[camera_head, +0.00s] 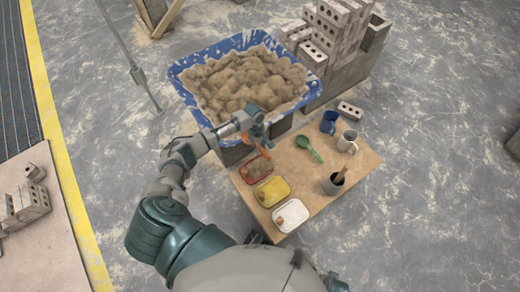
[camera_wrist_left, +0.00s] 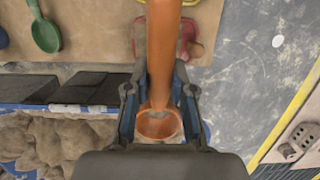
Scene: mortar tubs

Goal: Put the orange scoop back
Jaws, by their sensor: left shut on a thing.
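My left gripper (camera_head: 260,127) is shut on the orange scoop (camera_head: 263,149), above the near edge of the blue tub by the board. In the left wrist view the orange scoop (camera_wrist_left: 163,50) stands between the fingers of my left gripper (camera_wrist_left: 160,112), with its round end between them and its long part reaching out of the top of the picture. The red tray (camera_head: 267,176) lies on the board just below the scoop in the head view. It is partly hidden behind the scoop in the left wrist view. My right gripper is not seen.
The blue tub (camera_head: 188,64) holds sand. Bricks stand behind it.

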